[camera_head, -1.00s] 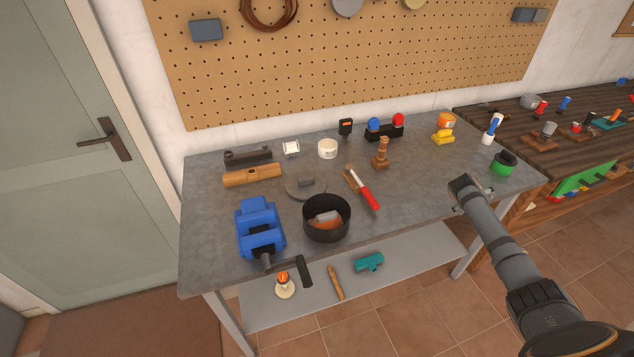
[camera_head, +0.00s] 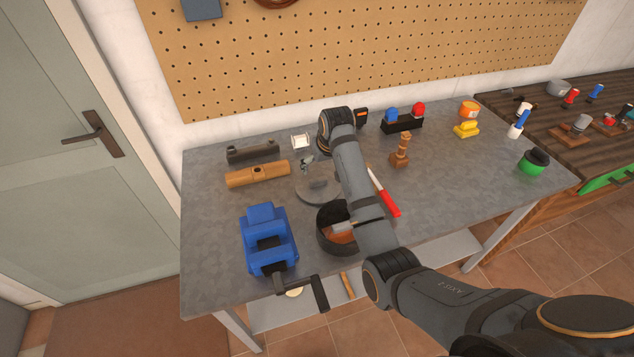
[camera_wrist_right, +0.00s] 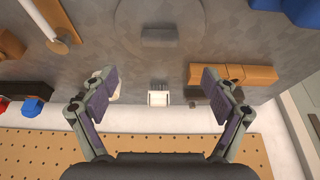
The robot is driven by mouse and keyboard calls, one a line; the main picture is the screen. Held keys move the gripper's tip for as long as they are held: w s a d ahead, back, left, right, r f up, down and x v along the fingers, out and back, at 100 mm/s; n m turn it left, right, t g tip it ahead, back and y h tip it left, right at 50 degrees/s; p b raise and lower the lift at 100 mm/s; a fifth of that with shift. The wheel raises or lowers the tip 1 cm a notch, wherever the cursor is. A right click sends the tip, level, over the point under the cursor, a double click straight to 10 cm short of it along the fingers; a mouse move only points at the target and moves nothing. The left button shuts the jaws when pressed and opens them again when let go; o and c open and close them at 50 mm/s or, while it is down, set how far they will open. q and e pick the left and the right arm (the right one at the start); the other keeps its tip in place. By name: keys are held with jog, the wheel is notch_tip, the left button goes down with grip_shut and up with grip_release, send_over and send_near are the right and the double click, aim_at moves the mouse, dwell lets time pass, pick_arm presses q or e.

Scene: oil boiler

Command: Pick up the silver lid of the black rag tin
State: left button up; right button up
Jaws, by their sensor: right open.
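The silver lid (camera_head: 313,195) is a flat grey disc with a block handle, lying on the bench behind the black rag tin (camera_head: 323,232). In the right wrist view the lid (camera_wrist_right: 185,20) is at the top middle, its handle crossing the centre line. The tin stands open with orange-brown and pale cloth inside, partly hidden by my right arm. My right gripper (camera_head: 307,165) is open and empty, above the bench near the lid's far side. My left gripper is not in view.
A blue vise (camera_head: 268,240) stands left of the tin. A wooden piece (camera_head: 258,174) and a dark bar (camera_head: 252,151) lie left of the lid. A red-handled brush (camera_head: 385,195) lies right of my arm. The bench's right middle is clear.

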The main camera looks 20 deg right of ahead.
aim_at(319, 180)
jog(key=x, duration=0.4)
jog(key=shift+s+p, duration=0.15)
jog(key=shift+p, duration=0.15)
jog(key=shift+w+f, duration=0.25)
jog(key=shift+f, duration=0.05)
notch_tip(319, 180, down, 2)
jog(key=shift+f+p, duration=0.1)
jog(key=shift+p, duration=0.7)
jog(key=x, duration=0.2)
jog(key=shift+w+f, duration=0.1)
jog(key=shift+f, duration=0.15)
jog(key=shift+w+f, duration=0.2)
jog(key=shift+f, duration=0.1)
jog(key=shift+s+r, duration=0.1)
jog(key=c, duration=1.1)
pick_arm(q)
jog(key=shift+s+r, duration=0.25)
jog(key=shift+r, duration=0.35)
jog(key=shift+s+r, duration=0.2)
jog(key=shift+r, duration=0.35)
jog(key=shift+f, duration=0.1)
